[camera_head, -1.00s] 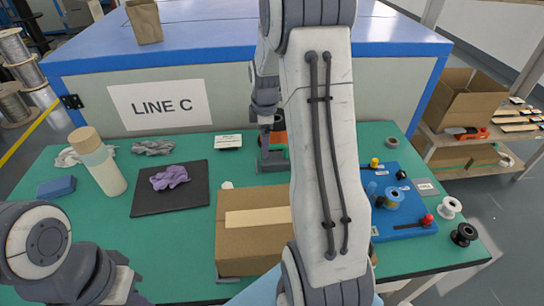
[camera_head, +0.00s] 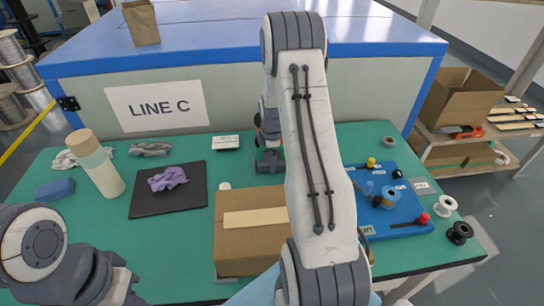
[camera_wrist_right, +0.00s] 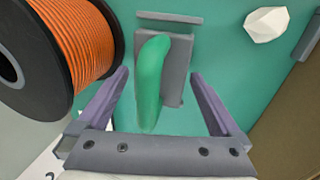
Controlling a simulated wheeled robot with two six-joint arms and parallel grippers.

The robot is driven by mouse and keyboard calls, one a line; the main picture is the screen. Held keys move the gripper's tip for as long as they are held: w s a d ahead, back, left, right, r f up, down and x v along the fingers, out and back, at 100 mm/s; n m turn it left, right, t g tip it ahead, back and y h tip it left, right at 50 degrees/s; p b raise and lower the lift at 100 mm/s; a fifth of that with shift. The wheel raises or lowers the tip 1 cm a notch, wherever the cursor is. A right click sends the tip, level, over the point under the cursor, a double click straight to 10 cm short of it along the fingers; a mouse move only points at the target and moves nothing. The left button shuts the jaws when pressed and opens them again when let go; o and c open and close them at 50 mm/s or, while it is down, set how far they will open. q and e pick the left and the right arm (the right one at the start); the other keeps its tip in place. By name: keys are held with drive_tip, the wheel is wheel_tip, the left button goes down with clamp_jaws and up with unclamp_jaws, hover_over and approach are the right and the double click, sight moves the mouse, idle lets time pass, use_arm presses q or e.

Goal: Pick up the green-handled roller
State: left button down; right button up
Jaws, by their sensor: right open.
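The green handle of the roller (camera_wrist_right: 151,80) shows in the right wrist view, standing out in front of a grey block (camera_wrist_right: 178,70). The roller's other end is not clearly visible. My right gripper (camera_wrist_right: 160,76) is open, with one finger on each side of the handle; no contact shows. In the head view, my right arm hides most of this spot. The right gripper (camera_head: 268,135) shows only partly there, just above a grey piece (camera_head: 270,163) on the green table. My left arm is at the lower left of the head view, and its gripper is outside the picture.
A black spool of orange cable (camera_wrist_right: 85,45) stands close to the left finger. A white lump (camera_wrist_right: 266,24) and a cardboard box (camera_head: 240,245) lie to the right in the wrist view. A blue board (camera_head: 395,215) with small parts is at the right of the green table (camera_head: 170,265).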

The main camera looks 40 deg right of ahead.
drive_tip(key=c, duration=1.1)
